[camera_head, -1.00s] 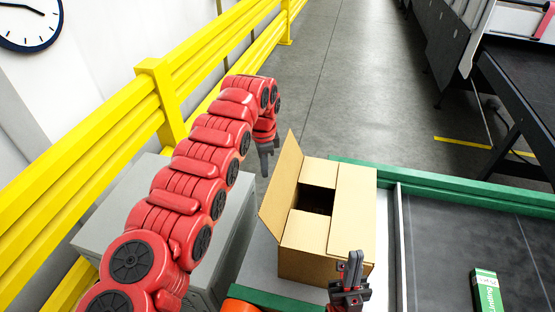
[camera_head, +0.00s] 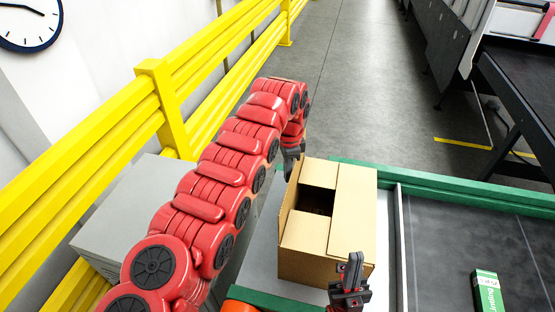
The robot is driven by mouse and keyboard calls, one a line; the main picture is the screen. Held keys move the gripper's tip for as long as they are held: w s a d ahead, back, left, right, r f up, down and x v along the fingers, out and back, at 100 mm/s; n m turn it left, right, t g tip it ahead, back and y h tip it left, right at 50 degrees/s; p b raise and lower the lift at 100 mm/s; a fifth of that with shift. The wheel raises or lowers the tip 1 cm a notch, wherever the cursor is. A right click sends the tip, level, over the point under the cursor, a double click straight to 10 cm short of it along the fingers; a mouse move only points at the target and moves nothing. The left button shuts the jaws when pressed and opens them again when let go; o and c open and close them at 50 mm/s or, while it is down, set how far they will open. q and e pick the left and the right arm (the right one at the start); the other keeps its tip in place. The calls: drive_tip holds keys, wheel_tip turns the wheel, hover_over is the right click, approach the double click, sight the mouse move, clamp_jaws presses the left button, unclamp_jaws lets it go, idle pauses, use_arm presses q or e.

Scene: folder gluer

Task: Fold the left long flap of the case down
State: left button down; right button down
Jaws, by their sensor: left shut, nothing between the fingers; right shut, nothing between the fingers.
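The case is an open brown cardboard box (camera_head: 305,265) on a light table. Its right long flap (camera_head: 352,210) and near short flap (camera_head: 306,233) lie folded inward, and a dark opening shows between flaps. The left long flap (camera_head: 287,205) stands up steeply along the left side. My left gripper (camera_head: 288,172) is shut and empty at the far left corner of the case, by the left flap's far end; I cannot tell whether it touches. My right gripper (camera_head: 352,272) is shut and empty, pointing up near the case's front right corner.
A dark conveyor (camera_head: 450,245) with green rails lies to the right, carrying a green and white carton (camera_head: 487,292). A grey cabinet (camera_head: 120,212) and yellow guard rail (camera_head: 160,100) stand on the left. A black machine (camera_head: 520,90) is at the back right.

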use_arm(q)
drive_tip(key=shift+s+d, duration=0.1)
drive_tip(key=shift+d, duration=0.25)
